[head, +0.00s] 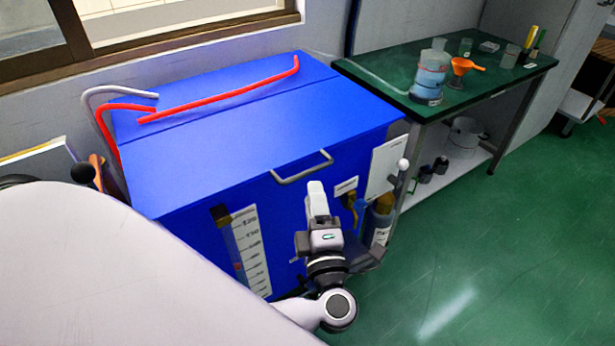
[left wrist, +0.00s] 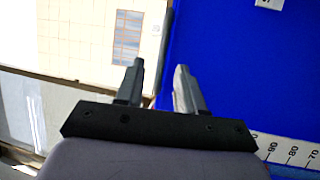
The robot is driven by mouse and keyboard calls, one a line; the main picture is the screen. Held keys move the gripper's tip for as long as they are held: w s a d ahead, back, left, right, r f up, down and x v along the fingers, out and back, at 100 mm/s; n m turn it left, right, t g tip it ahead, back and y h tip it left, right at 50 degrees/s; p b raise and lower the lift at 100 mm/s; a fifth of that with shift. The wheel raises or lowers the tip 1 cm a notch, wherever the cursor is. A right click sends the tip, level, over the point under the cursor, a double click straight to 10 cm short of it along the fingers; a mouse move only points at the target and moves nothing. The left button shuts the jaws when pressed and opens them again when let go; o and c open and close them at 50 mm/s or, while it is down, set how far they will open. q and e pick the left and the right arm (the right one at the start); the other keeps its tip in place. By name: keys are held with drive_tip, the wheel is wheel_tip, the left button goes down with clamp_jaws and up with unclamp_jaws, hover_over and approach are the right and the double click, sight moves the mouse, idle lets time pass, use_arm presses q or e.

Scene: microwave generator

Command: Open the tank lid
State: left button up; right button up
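The blue tank (head: 170,215) stands left of centre in the head view. Its blue lid (head: 240,130) lies flat and shut on top. A grey bar handle (head: 302,169) is at the lid's front edge. My left gripper (head: 317,186) points up in front of the tank's front face, just below the handle in the picture. The left wrist view shows its two fingers (left wrist: 159,68) apart with nothing between them. The blue tank face (left wrist: 240,70) is behind and right of them. My right gripper is out of view.
A green-topped table (head: 390,75) with a bottle (head: 430,75) and an orange funnel (head: 462,67) stands right. Labels and a bottle (head: 381,218) are on the tank's front. Floor at right is free.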

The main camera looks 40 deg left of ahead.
sight(308, 172)
use_arm(q)
drive_tip(key=x, duration=0.7)
drive_tip(key=shift+a+f+p, duration=0.15)
drive_tip(key=shift+f+p, duration=0.05)
drive_tip(key=shift+p, duration=0.1)
clamp_jaws()
